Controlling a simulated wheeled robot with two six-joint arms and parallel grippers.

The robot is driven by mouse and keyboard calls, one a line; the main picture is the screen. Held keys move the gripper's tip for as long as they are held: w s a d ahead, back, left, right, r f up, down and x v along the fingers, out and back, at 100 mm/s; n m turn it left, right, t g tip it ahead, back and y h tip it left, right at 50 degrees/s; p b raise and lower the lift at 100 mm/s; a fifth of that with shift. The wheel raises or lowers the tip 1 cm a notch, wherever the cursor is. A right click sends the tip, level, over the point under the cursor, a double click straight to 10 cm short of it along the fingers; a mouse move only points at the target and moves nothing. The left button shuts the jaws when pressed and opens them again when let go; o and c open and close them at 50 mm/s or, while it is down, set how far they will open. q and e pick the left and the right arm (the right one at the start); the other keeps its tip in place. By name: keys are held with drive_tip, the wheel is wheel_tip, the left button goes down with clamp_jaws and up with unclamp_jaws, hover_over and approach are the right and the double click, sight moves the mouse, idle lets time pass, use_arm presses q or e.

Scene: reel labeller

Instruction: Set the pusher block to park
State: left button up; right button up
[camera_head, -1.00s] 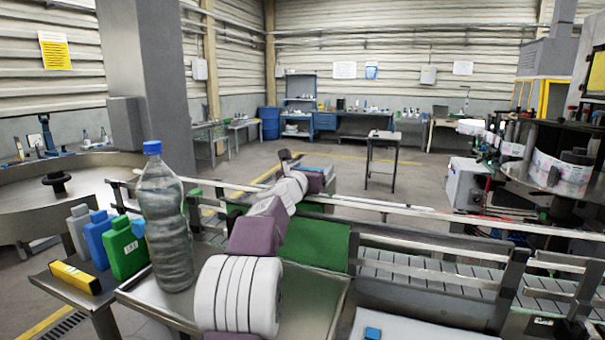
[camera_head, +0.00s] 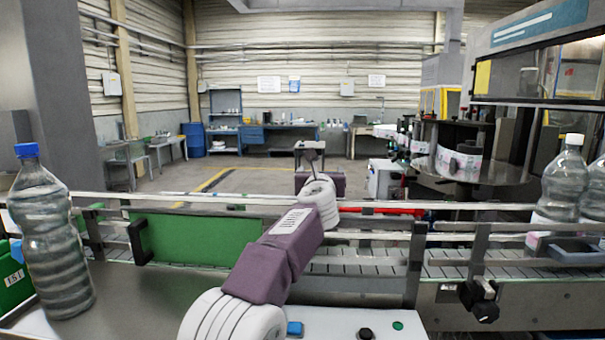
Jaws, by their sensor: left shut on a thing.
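My left arm rises from the bottom centre, with white joints and purple links, and reaches away over the conveyor. Its gripper (camera_head: 312,160) is at the far end, beyond the conveyor's rails, in front of a small far table. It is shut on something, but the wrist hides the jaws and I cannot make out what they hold. I cannot surely pick out the pusher block. A green panel (camera_head: 205,238) with a dark bracket at its left end stands along the conveyor's near side, left of the arm. My right gripper is not in view.
A blue-capped bottle (camera_head: 48,235) stands at the left edge beside a green container (camera_head: 14,275). White-capped bottles (camera_head: 566,180) stand at the right. A dark clamp knob (camera_head: 483,300) juts from the conveyor (camera_head: 550,312). A blue button (camera_head: 295,328) is on the white panel in front.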

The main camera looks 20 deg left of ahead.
use_arm(q)
drive_tip(key=shift+d, duration=0.25)
drive_tip(key=o, duration=2)
drive_tip(key=shift+w, duration=0.1)
drive_tip(key=shift+d, duration=0.25)
drive_tip(key=shift+s+f+b, duration=0.1)
drive_tip(key=shift+s+b, duration=0.2)
drive_tip(key=shift+s, duration=0.05)
drive_tip(key=b+v, duration=0.2)
drive_tip(key=v, duration=0.6)
drive_tip(key=shift+d+b, duration=0.15)
drive_tip(key=shift+b, duration=0.15)
drive_tip(key=shift+s, duration=0.15)
